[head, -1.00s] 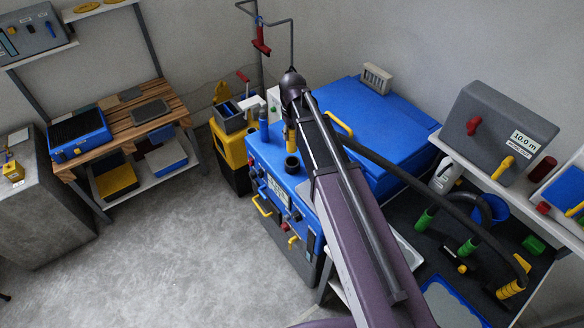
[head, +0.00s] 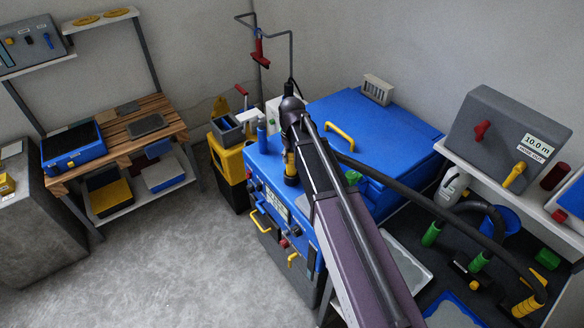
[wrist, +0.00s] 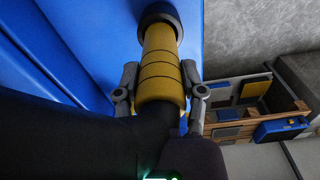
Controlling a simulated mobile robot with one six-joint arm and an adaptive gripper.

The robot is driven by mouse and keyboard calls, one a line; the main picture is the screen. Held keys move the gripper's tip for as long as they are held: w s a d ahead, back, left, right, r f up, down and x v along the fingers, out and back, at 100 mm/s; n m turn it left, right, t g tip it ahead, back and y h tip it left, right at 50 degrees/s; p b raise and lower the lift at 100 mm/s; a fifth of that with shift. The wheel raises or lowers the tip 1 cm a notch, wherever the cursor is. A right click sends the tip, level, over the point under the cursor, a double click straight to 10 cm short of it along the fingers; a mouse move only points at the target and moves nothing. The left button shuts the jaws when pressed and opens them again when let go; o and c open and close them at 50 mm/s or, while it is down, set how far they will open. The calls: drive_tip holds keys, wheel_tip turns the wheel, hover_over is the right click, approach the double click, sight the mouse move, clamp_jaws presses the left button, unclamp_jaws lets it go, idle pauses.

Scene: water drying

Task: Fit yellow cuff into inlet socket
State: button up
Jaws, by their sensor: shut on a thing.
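The yellow cuff (wrist: 160,65) is a banded cylinder on the end of a thick black hose. My gripper (wrist: 161,92) is shut on it, one finger on each side. The cuff's far end meets the dark ring of the inlet socket (wrist: 160,14) on the blue machine; how deep it sits inside is hidden. In the head view, the cuff (head: 290,160) stands roughly upright with its lower end at the dark socket (head: 291,180). My arm hides most of the gripper there.
The blue machine (head: 372,125) has a yellow handle on its lid. The black hose (head: 420,180) runs right over a dark bench holding green-collared fittings. A yellow bin (head: 230,162) stands left of the machine. The floor in front is clear.

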sight(292, 164)
idle(0.3)
drive_tip(key=shift+f+b, duration=1.85)
drive_tip(key=shift+f, duration=0.15)
drive_tip(key=o, duration=1.2)
drive_tip(key=shift+r, duration=0.2)
wheel_tip(292, 164, up, 12)
drive_tip(key=p, duration=1.2)
